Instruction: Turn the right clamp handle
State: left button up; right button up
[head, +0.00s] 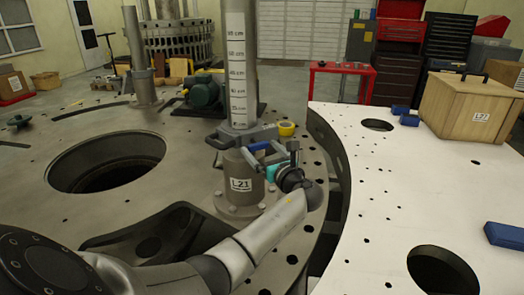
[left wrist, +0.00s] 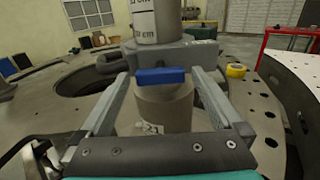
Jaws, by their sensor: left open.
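A grey post (head: 237,70) with a centimetre scale rises from a short cylindrical base (head: 240,180) labelled L21. A grey clamp collar (head: 245,133) grips the post just above the base. A blue clamp handle (head: 259,146) sticks out on the collar's right side; it shows in the left wrist view as a blue bar (left wrist: 160,75). My left gripper (head: 265,156) is at the right of the base. In the left wrist view its two fingers are spread, one on each side of the blue handle, with gaps between. My right gripper is not in view.
A yellow roll (head: 286,129) lies on the round grey plate (head: 120,195) close behind my left gripper. The plate has a large hole at left. A white perforated table (head: 400,190) stands at right, bearing a wooden box (head: 468,106) and blue blocks.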

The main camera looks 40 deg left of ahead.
pick_arm(q)
jog(key=shift+a, duration=0.2)
jog(key=shift+c, duration=0.2)
jog(key=c, duration=1.2)
